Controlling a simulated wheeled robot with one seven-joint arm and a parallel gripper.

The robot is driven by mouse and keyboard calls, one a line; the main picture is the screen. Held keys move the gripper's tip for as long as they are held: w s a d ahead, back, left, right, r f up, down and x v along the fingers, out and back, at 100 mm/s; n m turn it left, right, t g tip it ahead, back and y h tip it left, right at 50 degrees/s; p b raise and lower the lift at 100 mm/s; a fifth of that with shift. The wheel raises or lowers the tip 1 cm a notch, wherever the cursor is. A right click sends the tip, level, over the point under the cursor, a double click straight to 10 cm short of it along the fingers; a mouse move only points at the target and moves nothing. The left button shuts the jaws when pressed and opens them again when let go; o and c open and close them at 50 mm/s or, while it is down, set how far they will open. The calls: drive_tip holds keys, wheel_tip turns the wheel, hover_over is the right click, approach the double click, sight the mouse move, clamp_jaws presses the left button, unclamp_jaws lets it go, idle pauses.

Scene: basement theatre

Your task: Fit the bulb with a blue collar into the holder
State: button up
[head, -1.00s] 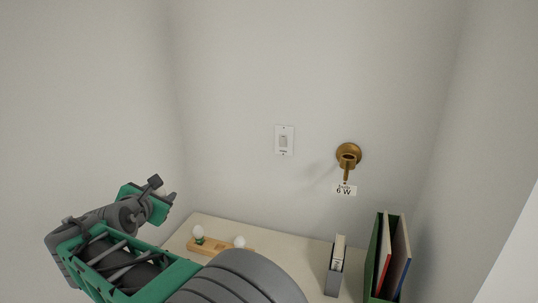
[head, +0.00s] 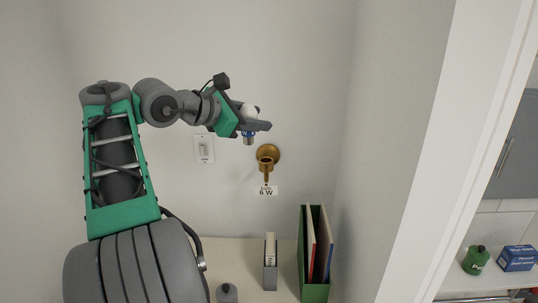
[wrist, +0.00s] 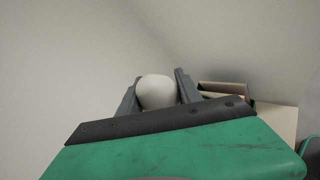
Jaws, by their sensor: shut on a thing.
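My gripper (head: 257,124) is shut on a bulb with a white globe (head: 249,110) and a blue collar (head: 248,135). The collar points down below the fingers. In the wrist view the white globe of the bulb (wrist: 156,91) sits between the two grey fingers, and its collar is hidden there. The brass holder (head: 267,156) is fixed on the wall, lower and a little to the right of the bulb in the head view. Its cup opens upward, and a "6 W" label (head: 265,190) is below it. The bulb and the holder are apart.
A wall switch (head: 204,149) is left of the holder. On the table below stand a grey file box (head: 270,276) and a green file holder (head: 314,292) with folders. A door frame and shelf with a green container (head: 476,260) and blue box (head: 517,258) are at right.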

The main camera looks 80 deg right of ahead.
drive_tip(key=s+d+f+p, duration=0.1)
drive_tip(key=d+f, duration=0.8)
drive_tip(key=d, duration=0.2)
drive_tip(key=shift+s+d, duration=0.25)
drive_tip(key=shift+s, duration=0.1)
drive_tip(key=shift+f+p, duration=0.45)
drive_tip(key=shift+f, duration=1.05)
clamp_jaws()
drive_tip(key=shift+f, duration=0.1)
drive_tip(key=o, duration=1.3)
unclamp_jaws()
drive_tip(key=shift+o, duration=0.2)
